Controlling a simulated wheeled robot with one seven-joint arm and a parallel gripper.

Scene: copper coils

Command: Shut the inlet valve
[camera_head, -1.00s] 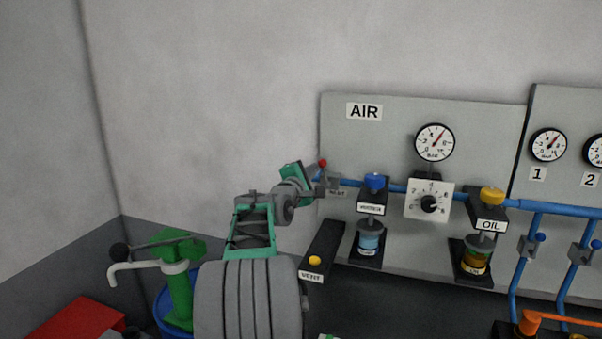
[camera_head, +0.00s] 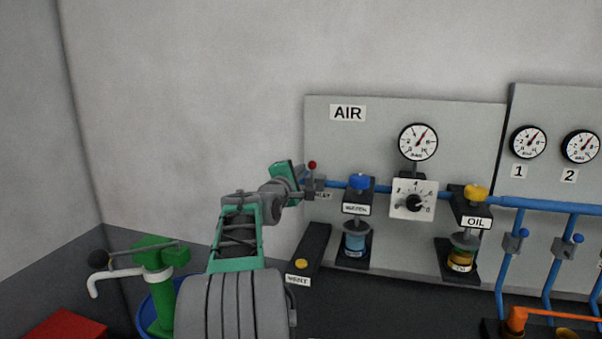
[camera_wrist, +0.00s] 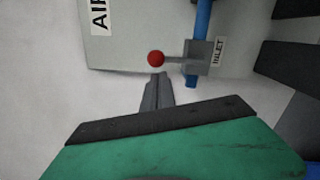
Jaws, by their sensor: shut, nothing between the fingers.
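The inlet valve (camera_head: 317,187) is a grey block on the blue pipe at the left end of the AIR panel. Its lever ends in a red ball (camera_head: 312,165) and stands up, about square to the pipe. In the wrist view the red ball (camera_wrist: 156,58) and lever reach left from the valve block (camera_wrist: 198,58), beside the INLET label (camera_wrist: 218,50). My gripper (camera_wrist: 158,77) is shut and empty. Its fingertips are just below the ball in the wrist view; whether they touch is unclear. In the head view my gripper (camera_head: 304,184) is left of the lever, partly covering the valve.
Right along the pipe are the blue-topped WATER unit (camera_head: 356,208), a white dial (camera_head: 413,200), a gauge (camera_head: 418,142) and the yellow-topped OIL unit (camera_head: 471,221). The VENT box (camera_head: 302,265) is below. A green hand pump (camera_head: 158,285) stands lower left. The wall above is clear.

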